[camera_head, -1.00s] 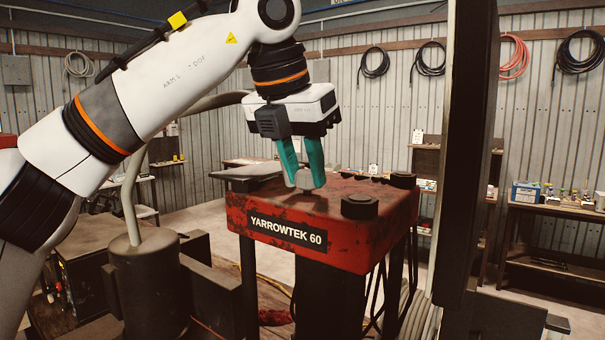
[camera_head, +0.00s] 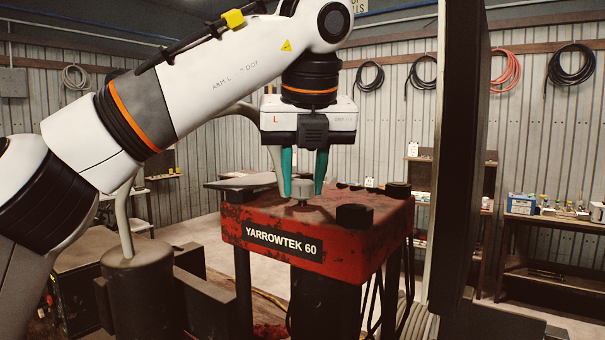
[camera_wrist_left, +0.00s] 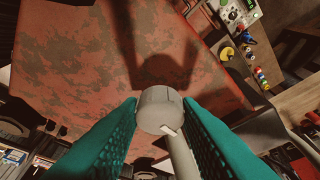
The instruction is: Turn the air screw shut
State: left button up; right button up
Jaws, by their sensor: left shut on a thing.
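The air screw (camera_head: 302,189) is a small grey round knob standing on top of the worn red crimper head (camera_head: 365,236), which is labelled YARROWTEK 60. My left gripper (camera_head: 303,188) points straight down over it, with its two teal fingers on either side of the knob, shut on it. In the left wrist view the knob (camera_wrist_left: 160,107) shows as a grey disc between the fingertips, with a pale bar-like part below it in the picture. My right gripper is not in view.
Black round caps (camera_head: 354,215) sit on the crimper's top corners. A dark upright post (camera_head: 459,150) stands close on the right. A grey cylinder (camera_head: 140,285) with a bent pipe stands at the left. Shelves with small items (camera_head: 555,210) line the back wall.

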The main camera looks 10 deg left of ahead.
pick_arm(q)
jog(key=shift+r+n, duration=0.15)
jog(key=shift+n, duration=0.15)
jog(key=o, duration=1)
jog(key=shift+c, duration=0.2)
jog(key=shift+s+r, duration=0.1)
jog(key=shift+r, duration=0.25)
jog(key=p+v, duration=0.2)
jog(key=v, duration=0.9)
jog(key=shift+d, duration=0.15)
